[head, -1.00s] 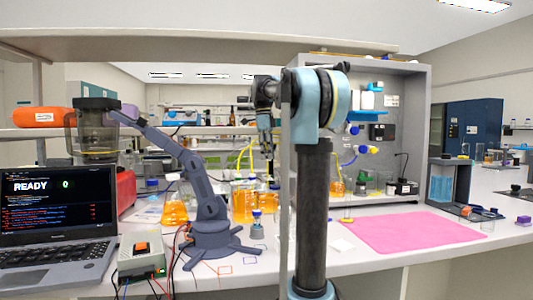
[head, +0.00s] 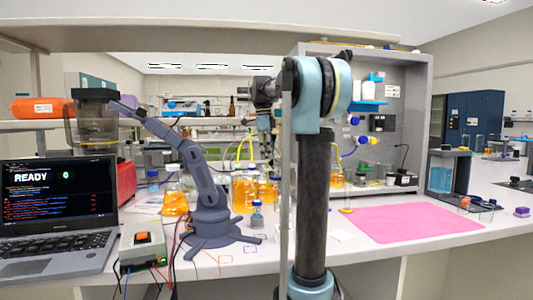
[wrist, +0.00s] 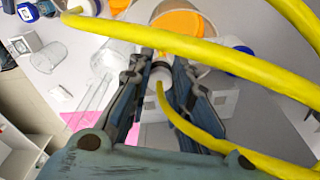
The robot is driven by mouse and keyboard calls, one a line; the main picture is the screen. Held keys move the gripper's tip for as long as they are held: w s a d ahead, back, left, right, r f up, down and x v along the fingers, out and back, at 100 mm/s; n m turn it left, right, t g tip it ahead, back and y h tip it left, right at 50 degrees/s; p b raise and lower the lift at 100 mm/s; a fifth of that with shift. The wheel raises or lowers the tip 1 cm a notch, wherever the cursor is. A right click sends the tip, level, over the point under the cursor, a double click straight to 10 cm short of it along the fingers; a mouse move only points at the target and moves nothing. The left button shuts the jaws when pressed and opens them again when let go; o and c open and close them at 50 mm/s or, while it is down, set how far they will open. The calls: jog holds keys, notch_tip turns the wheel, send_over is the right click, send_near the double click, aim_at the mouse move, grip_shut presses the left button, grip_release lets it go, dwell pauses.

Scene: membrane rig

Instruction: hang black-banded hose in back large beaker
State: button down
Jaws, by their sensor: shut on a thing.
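My gripper (wrist: 158,72) is shut on a yellow hose (wrist: 172,112), whose lower piece runs between the fingers and off to the lower right. Another yellow length (wrist: 190,48) crosses above the fingers. Beyond the fingertips is a large beaker with orange liquid (wrist: 182,22). In the head view my gripper (head: 268,152) is small and partly hidden behind my arm, over orange-filled large beakers (head: 243,194); which is the back one is unclear. A yellow hose (head: 240,146) arches beside it.
A grey robot arm model (head: 203,190) stands left of the beakers, with a small blue-capped bottle (head: 257,216) in front. A flask of orange liquid (head: 175,202) is further left. An empty glass beaker (wrist: 48,58) lies in the wrist view. The pink mat (head: 415,222) is clear.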

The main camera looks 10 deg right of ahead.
jog(key=shift+f, duration=1.55)
jog(key=c, duration=1.4)
grip_release()
notch_tip(320, 180, up, 12)
jog(key=a, duration=0.1)
jog(key=shift+w, duration=0.3)
jog(key=shift+f, duration=0.1)
